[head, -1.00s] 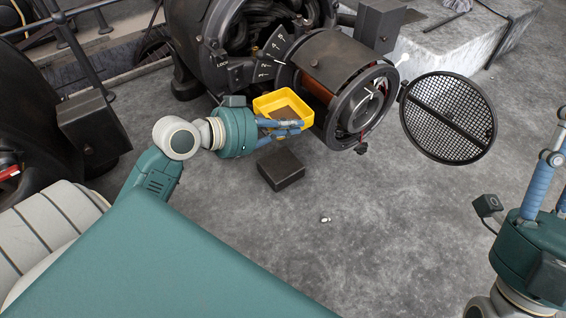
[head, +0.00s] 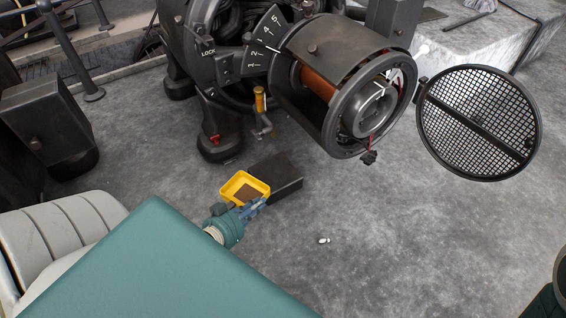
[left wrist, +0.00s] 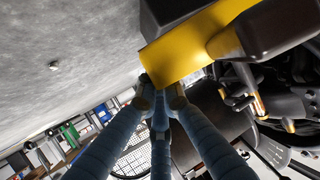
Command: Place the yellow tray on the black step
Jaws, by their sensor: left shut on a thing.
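The yellow tray (head: 240,179) is a small open box with a brown patch inside. My left gripper (head: 254,206) is shut on its near right side. The tray also shows in the left wrist view (left wrist: 180,45), where the fingers (left wrist: 160,95) meet at its edge. The black step (head: 274,176) is a low dark block on the floor, just right of and behind the tray in the head view. The tray overlaps the step's left part in the picture; I cannot tell if they touch. Only a dark piece of my right arm shows at the lower right edge; its gripper is out of view.
A large black dynamo with a copper-coloured coil (head: 335,75) stands behind the step. A round mesh cover (head: 478,122) hangs open at its right. A small white object (head: 324,240) lies on otherwise clear floor.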

